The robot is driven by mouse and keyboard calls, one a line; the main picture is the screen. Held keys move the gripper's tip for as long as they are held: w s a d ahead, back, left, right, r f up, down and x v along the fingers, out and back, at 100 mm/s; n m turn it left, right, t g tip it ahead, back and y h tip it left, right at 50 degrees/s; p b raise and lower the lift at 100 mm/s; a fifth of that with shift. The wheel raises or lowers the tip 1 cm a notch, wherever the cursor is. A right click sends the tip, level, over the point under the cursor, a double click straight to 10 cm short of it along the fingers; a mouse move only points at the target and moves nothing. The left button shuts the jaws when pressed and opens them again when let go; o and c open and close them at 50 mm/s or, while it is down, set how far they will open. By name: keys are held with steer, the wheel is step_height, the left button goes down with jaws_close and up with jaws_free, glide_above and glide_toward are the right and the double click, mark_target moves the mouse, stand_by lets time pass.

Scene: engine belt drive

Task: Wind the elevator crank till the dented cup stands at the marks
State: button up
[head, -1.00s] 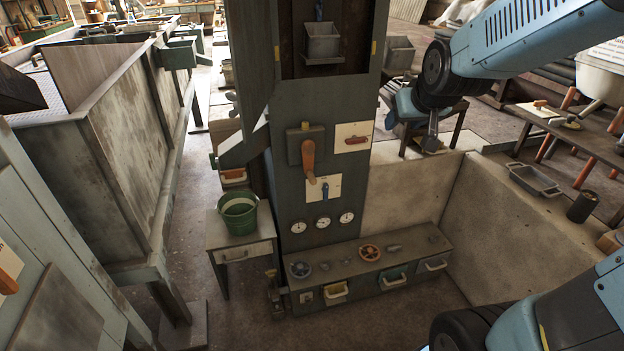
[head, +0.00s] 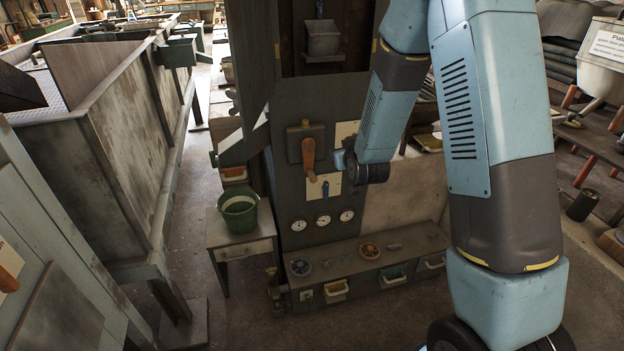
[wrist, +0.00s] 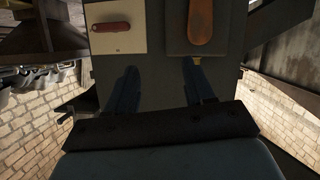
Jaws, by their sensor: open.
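The elevator crank (head: 308,155) has an orange handle hanging down from a dark box on the grey panel. It also shows at the top of the wrist view (wrist: 201,20). A grey metal cup (head: 322,40) sits in the elevator's tall opening above; I cannot make out a dent. Small yellow marks (head: 276,53) flank the opening. My gripper (head: 342,160) is just right of the crank in the head view, partly hidden by my wrist. In the wrist view its two fingers (wrist: 160,88) are apart and empty, facing the panel, with the crank handle beyond them.
Gauges (head: 323,220) and a drawer bench (head: 365,262) lie lower. A green bucket (head: 239,212) stands on a side table at left.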

steer(key=a+f+n+t+y, duration=0.1)
steer(key=a+f, duration=0.2)
steer(key=f, duration=0.5)
steer(key=n+t+y, duration=0.1)
steer(key=n+t, duration=0.1)
steer(key=t, duration=0.1)
glide_toward(314, 181)
steer(key=x, duration=1.2)
steer(key=shift+w+f, duration=0.15)
steer(key=shift+c, duration=0.2)
jaws_close()
